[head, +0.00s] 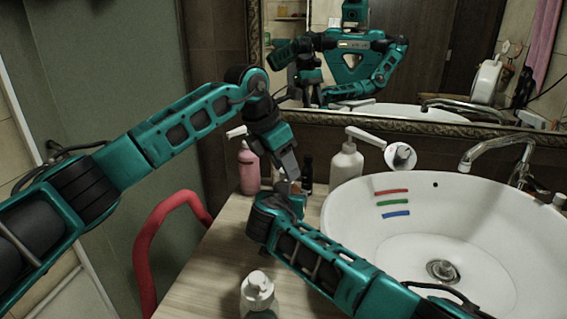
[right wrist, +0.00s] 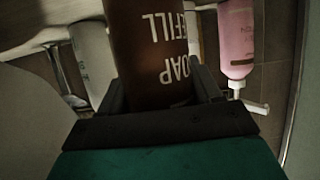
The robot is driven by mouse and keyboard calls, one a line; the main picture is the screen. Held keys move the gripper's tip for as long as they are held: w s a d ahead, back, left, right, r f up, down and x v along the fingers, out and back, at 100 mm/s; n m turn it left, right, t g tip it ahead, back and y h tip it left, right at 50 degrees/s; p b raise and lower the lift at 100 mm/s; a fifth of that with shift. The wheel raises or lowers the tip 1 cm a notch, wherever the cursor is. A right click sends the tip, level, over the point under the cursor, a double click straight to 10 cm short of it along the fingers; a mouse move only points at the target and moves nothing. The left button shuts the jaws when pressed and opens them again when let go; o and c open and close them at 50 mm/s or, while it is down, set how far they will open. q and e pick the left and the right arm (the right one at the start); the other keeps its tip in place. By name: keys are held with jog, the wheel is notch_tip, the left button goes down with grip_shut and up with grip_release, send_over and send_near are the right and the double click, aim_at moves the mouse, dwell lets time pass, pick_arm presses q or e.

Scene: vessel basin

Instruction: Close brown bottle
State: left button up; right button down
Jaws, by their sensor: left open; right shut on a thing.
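The brown bottle (right wrist: 150,50) fills the top middle of the right wrist view, with white lettering that appears upside down. My right gripper (right wrist: 165,92) is shut around it, one finger on each side. In the head view my right gripper (head: 284,193) is over the counter left of the basin, and the bottle is mostly hidden there. My left gripper (head: 288,166) is open, pointing down just above the right gripper. I cannot tell whether it touches the bottle. The bottle's top and any cap cannot be made out.
A pink pump bottle (head: 249,172), a small dark bottle (head: 307,174) and a white pump bottle (head: 346,166) stand behind the grippers. Another pump bottle (head: 258,297) stands at the front. The white basin (head: 350,240) and faucet (head: 497,150) are right. A red curved bar (head: 146,245) is left.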

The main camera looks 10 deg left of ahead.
pick_arm(q)
jog(key=shift+d+r, duration=0.15)
jog(key=shift+r, duration=1.85)
jog(key=shift+c, duration=0.4)
